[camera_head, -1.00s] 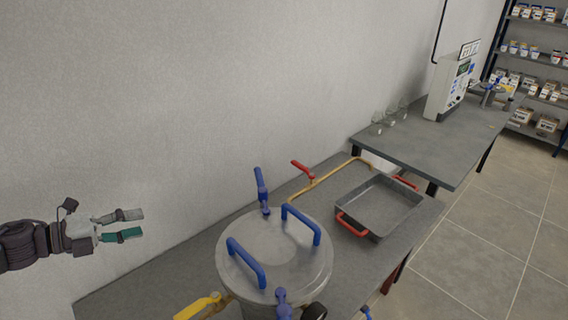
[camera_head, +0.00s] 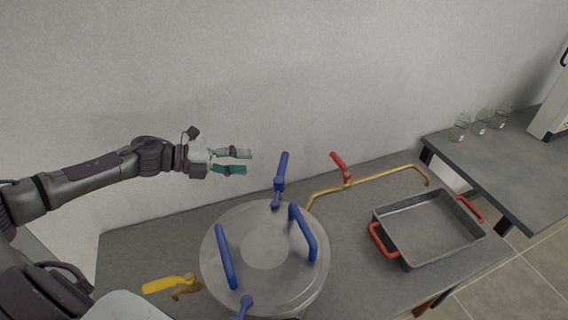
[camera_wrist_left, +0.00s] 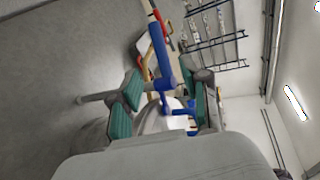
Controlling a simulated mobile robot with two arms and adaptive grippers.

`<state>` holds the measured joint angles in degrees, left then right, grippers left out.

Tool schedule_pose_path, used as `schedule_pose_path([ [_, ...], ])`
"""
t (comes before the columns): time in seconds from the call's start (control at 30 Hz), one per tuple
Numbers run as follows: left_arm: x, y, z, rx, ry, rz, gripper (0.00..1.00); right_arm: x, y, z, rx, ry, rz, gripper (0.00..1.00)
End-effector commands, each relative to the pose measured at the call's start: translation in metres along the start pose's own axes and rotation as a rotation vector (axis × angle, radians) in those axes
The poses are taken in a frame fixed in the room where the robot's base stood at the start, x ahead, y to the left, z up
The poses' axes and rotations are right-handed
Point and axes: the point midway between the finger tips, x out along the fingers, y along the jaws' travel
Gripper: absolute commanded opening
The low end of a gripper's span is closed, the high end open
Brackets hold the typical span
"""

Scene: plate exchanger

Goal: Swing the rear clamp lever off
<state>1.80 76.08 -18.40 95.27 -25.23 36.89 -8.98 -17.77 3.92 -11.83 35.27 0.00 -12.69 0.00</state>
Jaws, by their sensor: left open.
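The rear clamp lever (camera_head: 281,170) is blue and stands nearly upright at the back rim of the round metal vessel (camera_head: 265,245). My left gripper (camera_head: 247,161) is open and empty, to the left of the lever with its fingers pointing right at it, a short gap away. In the left wrist view the blue lever (camera_wrist_left: 160,60) appears between the green-padded fingers of my left gripper (camera_wrist_left: 163,82), beyond their tips. The lever's pivot sits low at the rim. My right gripper is not in view.
The lid carries two blue handles (camera_head: 226,258). Another blue clamp lever (camera_head: 243,305) is at the front rim. A yellow-handled valve (camera_head: 168,284) is on the left, a red-handled valve (camera_head: 340,165) and brass pipe behind right. A grey tray (camera_head: 425,262) stands right. The wall is close behind.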

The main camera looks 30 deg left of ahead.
Motion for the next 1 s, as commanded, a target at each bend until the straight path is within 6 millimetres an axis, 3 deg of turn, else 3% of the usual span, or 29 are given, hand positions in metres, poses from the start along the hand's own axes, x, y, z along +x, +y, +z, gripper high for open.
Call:
schedule_pose_path([
  [0.5, 0.094, -0.003, 0.001, -0.002, -0.001, -0.003, 0.46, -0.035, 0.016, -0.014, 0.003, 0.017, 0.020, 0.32],
  [0.7, 0.109, -0.001, 0.000, 0.000, 0.000, -0.001, 0.46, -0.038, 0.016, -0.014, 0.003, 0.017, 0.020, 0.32],
  [1.0, 0.111, 0.000, 0.000, 0.000, -0.001, 0.001, 0.46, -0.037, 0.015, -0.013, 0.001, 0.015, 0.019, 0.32],
])
